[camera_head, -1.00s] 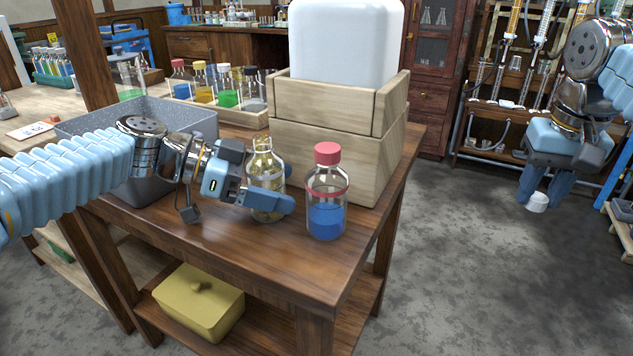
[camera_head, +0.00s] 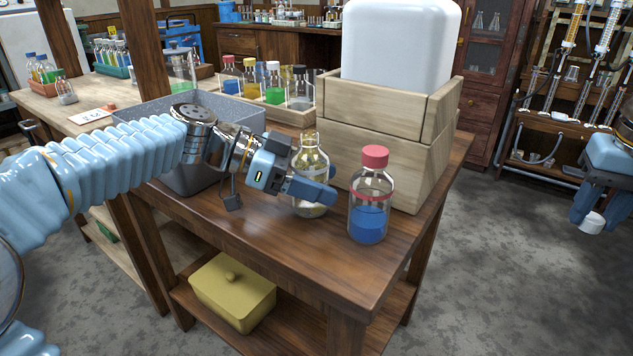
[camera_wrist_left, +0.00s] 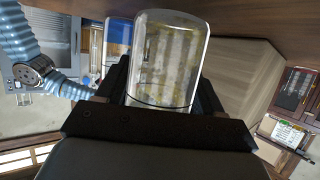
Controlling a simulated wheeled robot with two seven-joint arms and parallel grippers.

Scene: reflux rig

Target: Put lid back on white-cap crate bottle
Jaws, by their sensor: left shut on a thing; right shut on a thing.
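An uncapped clear glass bottle (camera_head: 311,165) with pale contents at its base stands upright at the wooden table. My left gripper (camera_head: 318,190) is shut around its lower body from the left. In the left wrist view the bottle (camera_wrist_left: 168,62) fills the space between the fingers, with yellowish stains or reflections on its glass. My right gripper (camera_head: 590,205), at the right edge, is shut on a white lid (camera_head: 592,223), held low over the floor area, well away from the bottle. Whether the bottle's base touches the table is unclear.
A red-capped bottle of blue liquid (camera_head: 370,205) stands just right of the held bottle. A wooden crate (camera_head: 385,160) with a white container (camera_head: 400,45) is behind. A grey bin (camera_head: 180,178) is at left. A back tray (camera_head: 290,113) holds several bottles, one white-capped.

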